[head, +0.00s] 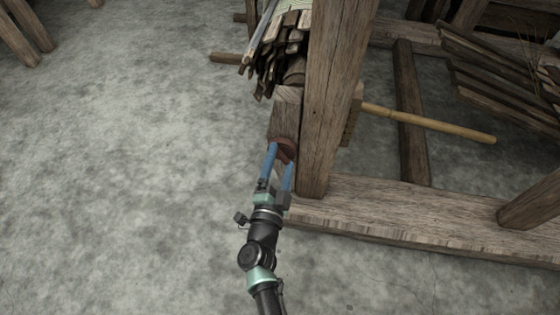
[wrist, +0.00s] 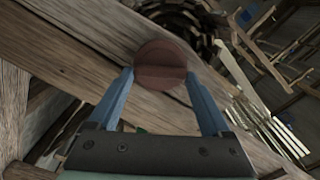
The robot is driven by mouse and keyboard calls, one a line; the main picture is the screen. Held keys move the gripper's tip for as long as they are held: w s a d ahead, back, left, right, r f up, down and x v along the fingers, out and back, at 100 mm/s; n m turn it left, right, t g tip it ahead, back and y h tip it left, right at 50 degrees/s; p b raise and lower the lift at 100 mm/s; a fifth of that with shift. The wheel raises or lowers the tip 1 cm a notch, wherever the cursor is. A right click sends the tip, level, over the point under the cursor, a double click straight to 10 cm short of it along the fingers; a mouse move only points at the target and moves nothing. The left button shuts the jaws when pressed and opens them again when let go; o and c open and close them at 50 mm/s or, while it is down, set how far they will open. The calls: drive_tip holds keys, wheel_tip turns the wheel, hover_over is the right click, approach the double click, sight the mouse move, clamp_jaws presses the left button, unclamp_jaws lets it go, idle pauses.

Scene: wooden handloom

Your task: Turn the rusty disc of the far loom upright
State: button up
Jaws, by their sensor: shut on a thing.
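The rusty disc (wrist: 160,58) is a round red-brown piece with a raised bar across its middle, on the side of a wooden beam. In the wrist view the bar runs nearly level across the picture. My gripper (wrist: 160,75) has its two blue fingers on either side of the disc, closed on it. In the head view the disc (head: 285,148) shows as a small red-brown shape at the fingertips of my gripper (head: 281,158), beside the loom's thick upright post (head: 335,100). The fingers partly hide it there.
A bundle of wooden slats (head: 278,55) lies above the disc. The loom's low beam (head: 400,212) runs along the floor to the right. Bare concrete floor (head: 130,170) is free on the left.

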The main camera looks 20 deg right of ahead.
drive_tip(key=m, duration=0.3)
drive_tip(key=m+b, duration=0.1)
drive_tip(key=m, duration=0.2)
drive_tip(key=shift+s+f, duration=0.1)
drive_tip(key=shift+f, duration=0.1)
idle(0.5)
drive_tip(key=o, duration=1.2)
drive_tip(key=shift+c, duration=0.2)
drive_tip(key=p+v, duration=0.5)
drive_tip(key=v, duration=0.8)
drive_tip(key=shift+p, duration=0.3)
